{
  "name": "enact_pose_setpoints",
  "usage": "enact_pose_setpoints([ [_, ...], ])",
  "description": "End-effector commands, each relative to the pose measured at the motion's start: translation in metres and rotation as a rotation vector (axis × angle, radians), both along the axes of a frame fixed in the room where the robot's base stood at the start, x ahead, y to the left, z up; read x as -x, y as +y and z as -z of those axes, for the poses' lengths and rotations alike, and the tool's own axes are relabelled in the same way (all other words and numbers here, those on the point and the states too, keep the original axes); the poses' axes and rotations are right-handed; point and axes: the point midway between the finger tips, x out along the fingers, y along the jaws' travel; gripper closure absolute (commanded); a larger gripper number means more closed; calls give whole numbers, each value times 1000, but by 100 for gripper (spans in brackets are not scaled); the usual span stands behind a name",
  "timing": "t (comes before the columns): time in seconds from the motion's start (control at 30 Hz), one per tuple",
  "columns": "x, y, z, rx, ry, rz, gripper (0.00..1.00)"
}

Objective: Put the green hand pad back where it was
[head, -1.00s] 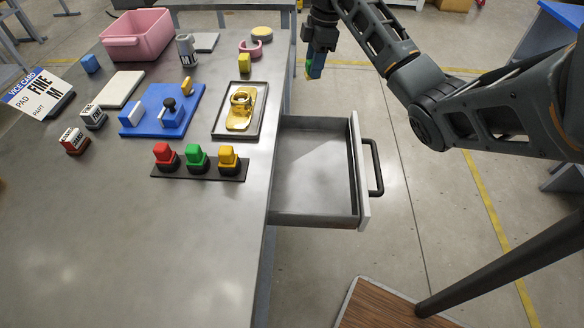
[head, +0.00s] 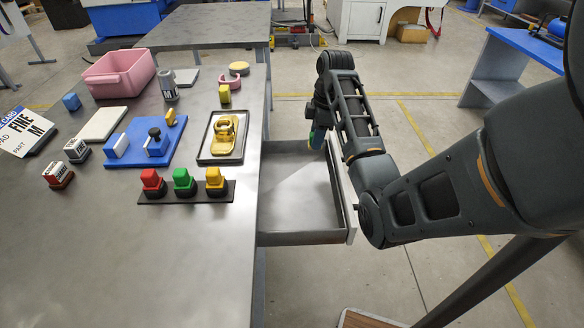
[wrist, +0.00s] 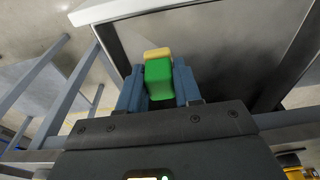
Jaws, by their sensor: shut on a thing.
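My gripper (wrist: 159,85) is shut on a green block with a yellow part at its far end, seemingly the green hand pad (wrist: 159,79). In the head view, my gripper (head: 318,132) is at the far right corner of the open drawer (head: 290,238), partly hidden by my arm. The held pad shows there only as a small green and yellow patch. Whether it is over the drawer or just beyond it is hard to tell. Another green-topped piece (head: 184,180) stands between a red one (head: 152,181) and a yellow one (head: 215,180) on a black strip.
The drawer looks empty. The bench front is clear.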

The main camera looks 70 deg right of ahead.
Motion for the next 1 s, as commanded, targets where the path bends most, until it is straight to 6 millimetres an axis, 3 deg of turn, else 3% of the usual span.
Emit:
enact_pose_setpoints([
  [0.2,-34,30,25,-2,1,-3,95],
  [0.4,-52,45,39,0,0,0,95],
  [0.53,-54,47,46,0,-1,0,95],
  [0.8,-54,48,79,-1,0,1,95],
  [1.0,-54,47,82,0,-1,1,95],
])
